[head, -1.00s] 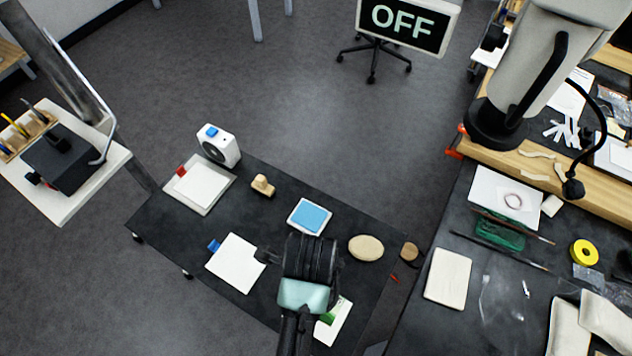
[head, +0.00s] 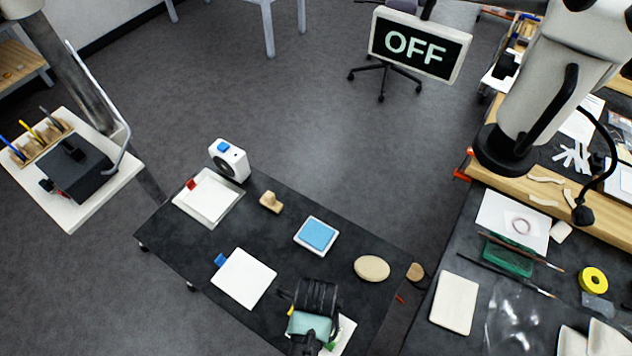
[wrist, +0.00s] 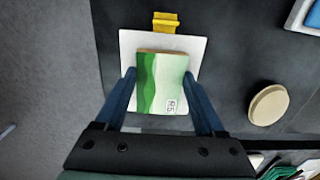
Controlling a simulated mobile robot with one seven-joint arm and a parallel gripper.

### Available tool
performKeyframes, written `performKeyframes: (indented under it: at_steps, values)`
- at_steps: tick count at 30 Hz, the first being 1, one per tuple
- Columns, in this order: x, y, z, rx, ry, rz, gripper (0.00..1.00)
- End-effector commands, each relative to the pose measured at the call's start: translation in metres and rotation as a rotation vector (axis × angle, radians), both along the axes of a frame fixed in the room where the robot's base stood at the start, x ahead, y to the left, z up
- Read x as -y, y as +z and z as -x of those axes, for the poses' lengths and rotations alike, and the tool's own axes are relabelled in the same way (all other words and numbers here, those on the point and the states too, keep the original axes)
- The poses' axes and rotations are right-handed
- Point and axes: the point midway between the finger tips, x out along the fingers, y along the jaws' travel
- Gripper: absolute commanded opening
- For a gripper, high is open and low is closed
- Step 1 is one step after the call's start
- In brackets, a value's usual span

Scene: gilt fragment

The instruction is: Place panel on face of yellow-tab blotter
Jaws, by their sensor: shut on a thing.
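The panel (wrist: 162,84) is a small piece with a green wavy band on its left, a pale green-white face and a printed code at one corner. My gripper (wrist: 160,73) is shut on it, with blue fingers at its left and right sides. The yellow-tab blotter (wrist: 126,52) is a white square behind the panel, its yellow tab (wrist: 166,22) at the far edge. The panel overlaps the blotter's middle and near part; I cannot tell whether they touch. In the head view my gripper (head: 312,325) hides most of the panel and part of the blotter (head: 347,332).
The dark table also holds a blue-tab blotter (head: 244,278), a red-tab blotter (head: 205,200), a blue pad (head: 317,235), a wooden stamp (head: 271,202), an oval beige disc (head: 372,268) and a white device (head: 229,160). A cluttered workbench stands to the right.

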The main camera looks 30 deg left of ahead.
Motion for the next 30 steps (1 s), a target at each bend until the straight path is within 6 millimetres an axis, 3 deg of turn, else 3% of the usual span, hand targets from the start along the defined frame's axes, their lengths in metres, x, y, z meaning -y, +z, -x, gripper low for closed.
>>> performKeyframes:
  at_steps: [5,6,10,20,23,30]
  values:
    - [0.0,-0.004,0.0,0.0,-0.001,0.0,0.08]
    - [0.0,-0.003,0.0,0.0,0.0,0.0,0.78]
    - [0.0,-0.003,0.0,0.0,0.0,0.0,1.0]
    - [0.0,0.003,0.0,0.001,0.0,0.0,1.0]
    - [0.0,0.014,-0.001,0.002,-0.001,-0.001,1.0]
    - [0.0,0.061,-0.001,0.005,-0.001,-0.001,1.0]
